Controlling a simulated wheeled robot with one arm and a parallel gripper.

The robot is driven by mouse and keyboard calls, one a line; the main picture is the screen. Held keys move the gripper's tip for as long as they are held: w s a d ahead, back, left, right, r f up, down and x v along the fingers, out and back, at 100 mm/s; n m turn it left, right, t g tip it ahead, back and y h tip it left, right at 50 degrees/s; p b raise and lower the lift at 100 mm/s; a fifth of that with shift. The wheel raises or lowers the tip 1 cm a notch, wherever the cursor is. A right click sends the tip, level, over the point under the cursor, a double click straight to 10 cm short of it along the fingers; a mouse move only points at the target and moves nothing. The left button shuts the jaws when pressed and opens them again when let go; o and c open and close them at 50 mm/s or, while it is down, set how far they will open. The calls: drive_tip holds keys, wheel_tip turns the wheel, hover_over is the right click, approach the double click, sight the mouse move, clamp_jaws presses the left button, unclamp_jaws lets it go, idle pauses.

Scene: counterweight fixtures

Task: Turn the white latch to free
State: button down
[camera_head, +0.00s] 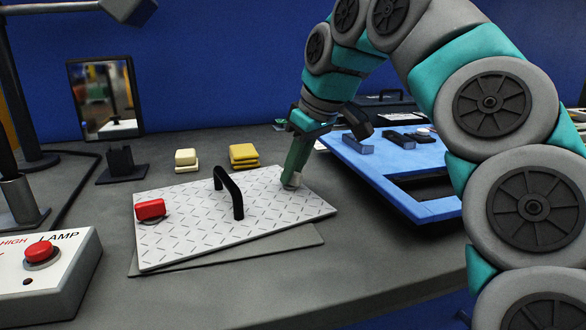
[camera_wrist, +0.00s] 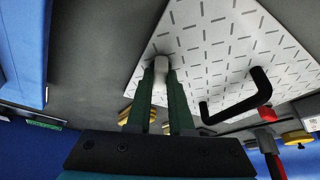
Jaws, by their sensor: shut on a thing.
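The white latch (camera_head: 292,184) is a small pale block at the right part of a light patterned plate (camera_head: 190,230). In the wrist view the latch (camera_wrist: 161,68) sits between my two green fingertips. My gripper (camera_head: 296,170) points down at the plate and is shut on the latch; the fingers hide part of it. The plate has a black arched handle (camera_head: 232,190) in the middle and a red latch (camera_head: 150,209) at its left end. The wrist view also shows the handle (camera_wrist: 262,88) and plate (camera_wrist: 215,40).
A blue tray (camera_head: 365,160) with dark parts lies to the right. A box with a red lamp button (camera_head: 40,252) is at the front left. The front counter is bare.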

drive_tip(key=shift+w+d+n+g+y, duration=0.1)
drive_tip(key=shift+n+g+y, duration=0.25)
drive_tip(key=shift+n, duration=0.85)
drive_tip(key=shift+f+n+g, duration=0.1)
drive_tip(key=shift+n+g, duration=0.15)
drive_tip(key=shift+n, duration=0.95)
drive_tip(key=c, duration=0.8)
unclamp_jaws()
